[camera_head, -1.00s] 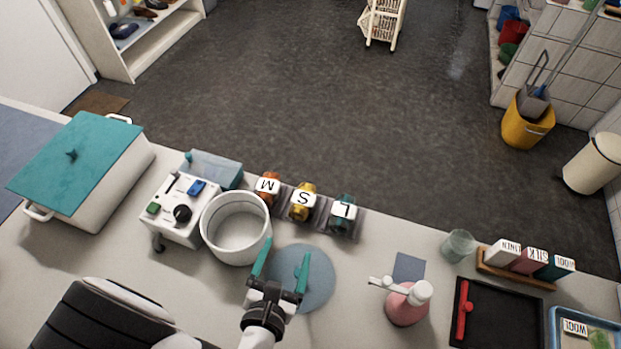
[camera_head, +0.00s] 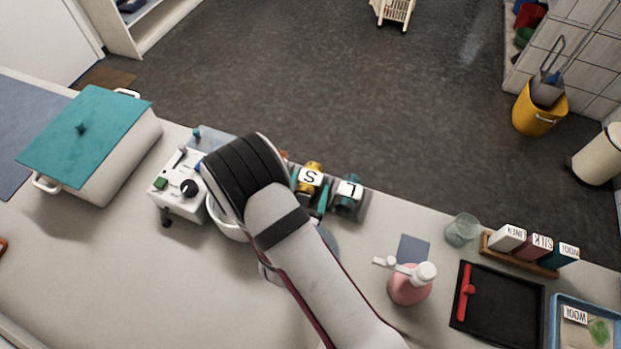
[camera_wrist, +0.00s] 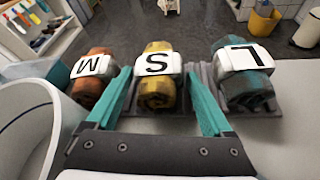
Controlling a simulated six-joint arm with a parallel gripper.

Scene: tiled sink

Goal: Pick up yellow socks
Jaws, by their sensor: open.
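The yellow socks (camera_wrist: 157,92) are a rolled bundle with a white band marked S, in the middle of a row of three on a grey rack. In the head view the yellow socks (camera_head: 307,177) are partly covered by my arm. My gripper (camera_wrist: 160,90) is open, with its two teal fingers on either side of the yellow bundle in the wrist view. Whether the fingers touch it I cannot tell. In the head view my arm hides most of the gripper.
Orange socks (camera_wrist: 92,75) marked M sit to the left and teal socks (camera_wrist: 244,75) marked L to the right, both close by. A white pot (camera_wrist: 30,130) stands at the left. A pink pump bottle (camera_head: 409,286) stands on the counter to the right.

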